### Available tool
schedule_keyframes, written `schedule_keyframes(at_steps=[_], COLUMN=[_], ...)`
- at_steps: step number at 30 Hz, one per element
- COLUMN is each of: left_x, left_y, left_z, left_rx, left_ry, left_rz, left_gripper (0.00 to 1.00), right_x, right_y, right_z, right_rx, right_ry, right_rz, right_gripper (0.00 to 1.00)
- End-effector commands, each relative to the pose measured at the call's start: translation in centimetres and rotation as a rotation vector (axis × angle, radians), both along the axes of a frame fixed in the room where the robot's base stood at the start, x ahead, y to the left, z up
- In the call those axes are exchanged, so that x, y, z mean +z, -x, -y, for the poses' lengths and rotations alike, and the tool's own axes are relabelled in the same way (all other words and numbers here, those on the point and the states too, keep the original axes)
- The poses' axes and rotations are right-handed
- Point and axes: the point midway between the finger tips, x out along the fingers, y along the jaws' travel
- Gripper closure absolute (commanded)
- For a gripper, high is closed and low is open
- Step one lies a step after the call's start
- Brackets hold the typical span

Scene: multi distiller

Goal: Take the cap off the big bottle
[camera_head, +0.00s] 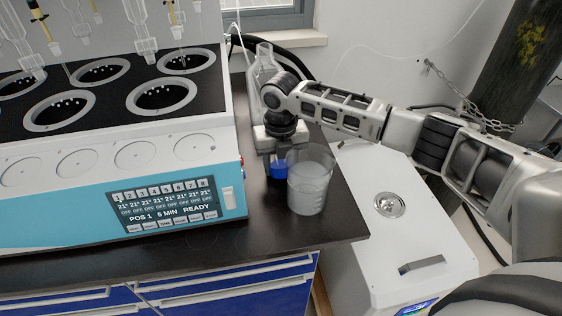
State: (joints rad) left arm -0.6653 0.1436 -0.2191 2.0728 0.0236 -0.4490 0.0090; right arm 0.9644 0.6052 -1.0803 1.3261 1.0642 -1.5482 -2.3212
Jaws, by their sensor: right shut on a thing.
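The big clear glass bottle (262,66) stands at the back of the dark bench, beside the distiller. Its neck shows at the top with no cap on it, and its lower part is hidden behind my right arm. My right gripper (278,160) points down in front of the bottle. It is shut on the blue cap (278,170), which shows below the fingers, just left of the beaker. I cannot tell whether the cap touches the bench or the beaker. My left gripper is not in view.
A clear beaker (307,190) of cloudy liquid stands close to the right gripper. The blue and white multi distiller (85,215) fills the left of the bench. The bench's right edge (350,205) is near, with a white cabinet (390,235) beyond. Bare bench lies in front.

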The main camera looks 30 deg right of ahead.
Motion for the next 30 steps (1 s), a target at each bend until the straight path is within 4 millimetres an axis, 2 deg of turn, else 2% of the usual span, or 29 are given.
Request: schedule_keyframes(at_steps=[1, 3, 19, 23, 30], left_x=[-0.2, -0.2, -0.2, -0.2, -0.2], left_y=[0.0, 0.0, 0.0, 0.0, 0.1], left_z=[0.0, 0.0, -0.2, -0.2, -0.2], left_rx=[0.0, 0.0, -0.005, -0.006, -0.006], left_ry=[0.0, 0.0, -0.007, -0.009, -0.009], left_rz=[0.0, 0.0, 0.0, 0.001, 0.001], left_gripper=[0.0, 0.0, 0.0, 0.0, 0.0], right_x=[-1.1, -1.2, -0.9, 0.7, 6.5], right_y=[0.4, 0.5, 0.5, 0.4, 0.2], right_z=[0.0, 0.0, 0.6, 0.5, 0.1], right_rx=[-0.002, -0.002, -0.005, -0.005, -0.003], right_ry=[0.003, 0.005, 0.015, 0.014, 0.005], right_rz=[-0.013, -0.014, -0.015, -0.013, -0.006], right_gripper=[0.49, 0.32, 0.32, 0.32, 0.32])
